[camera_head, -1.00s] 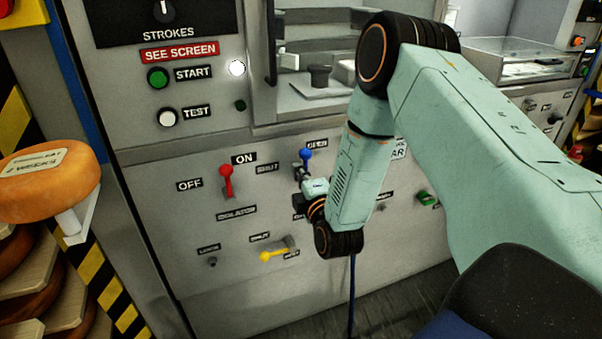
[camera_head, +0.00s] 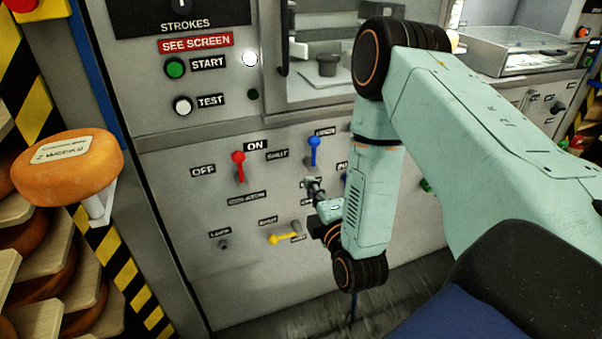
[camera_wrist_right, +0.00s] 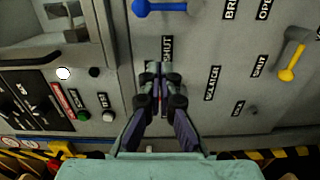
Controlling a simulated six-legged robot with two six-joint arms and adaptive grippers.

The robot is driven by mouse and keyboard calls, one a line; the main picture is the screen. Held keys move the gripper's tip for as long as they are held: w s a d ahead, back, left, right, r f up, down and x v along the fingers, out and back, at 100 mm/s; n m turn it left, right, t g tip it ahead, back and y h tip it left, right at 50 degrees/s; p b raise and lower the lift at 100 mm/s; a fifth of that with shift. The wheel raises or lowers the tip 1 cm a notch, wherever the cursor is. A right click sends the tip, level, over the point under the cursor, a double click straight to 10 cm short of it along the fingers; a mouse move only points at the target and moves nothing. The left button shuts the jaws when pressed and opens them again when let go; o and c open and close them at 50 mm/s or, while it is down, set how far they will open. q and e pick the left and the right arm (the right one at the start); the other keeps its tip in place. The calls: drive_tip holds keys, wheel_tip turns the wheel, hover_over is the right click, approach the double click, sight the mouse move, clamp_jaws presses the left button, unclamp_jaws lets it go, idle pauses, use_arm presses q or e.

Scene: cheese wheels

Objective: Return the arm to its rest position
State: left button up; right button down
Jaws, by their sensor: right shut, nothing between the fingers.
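My right arm reaches in from the right in the head view. Its gripper (camera_head: 314,187) hangs in front of the grey machine panel (camera_head: 215,285), below the blue lever (camera_head: 313,152) and right of the red lever (camera_head: 239,165). The gripper is shut and empty. In the wrist view the closed fingers (camera_wrist_right: 155,72) point at the panel near a SHUT label, with the blue lever (camera_wrist_right: 165,8) above, apart from them. The yellow lever (camera_head: 284,238) lies sideways, lower left of the gripper. My left gripper is out of view.
A green START button (camera_head: 175,68) and a white TEST button (camera_head: 183,105) sit at upper left. An orange cheese wheel (camera_head: 68,168) rests on a bracket at the left, above shelves of more wheels. A glass-sided case (camera_head: 525,50) stands at upper right. Open floor shows below the panel.

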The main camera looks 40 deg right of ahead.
drive_tip(key=shift+s+a+r, duration=0.1)
drive_tip(key=shift+s+a, duration=0.05)
drive_tip(key=shift+s, duration=0.05)
drive_tip(key=s+a+f+m+g+y, duration=0.25)
drive_tip(key=s+f+m+g, duration=0.2)
drive_tip(key=f, duration=0.25)
drive_tip(key=s+a+f+m+g+y, duration=0.1)
drive_tip(key=s+a+f+m+g, duration=0.25)
drive_tip(key=f+m, duration=0.3)
drive_tip(key=s+a+f+m+g, duration=0.2)
drive_tip(key=s+a+f+g, duration=0.1)
drive_tip(key=s, duration=0.8)
drive_tip(key=s+a+f+m+g+y, duration=0.1)
drive_tip(key=s+a+f+m+g, duration=0.1)
drive_tip(key=s+g, duration=0.4)
drive_tip(key=shift+s+a+f, duration=0.45)
drive_tip(key=shift+s+f, duration=0.85)
drive_tip(key=shift+s, duration=1.4)
drive_tip(key=shift+y, duration=0.25)
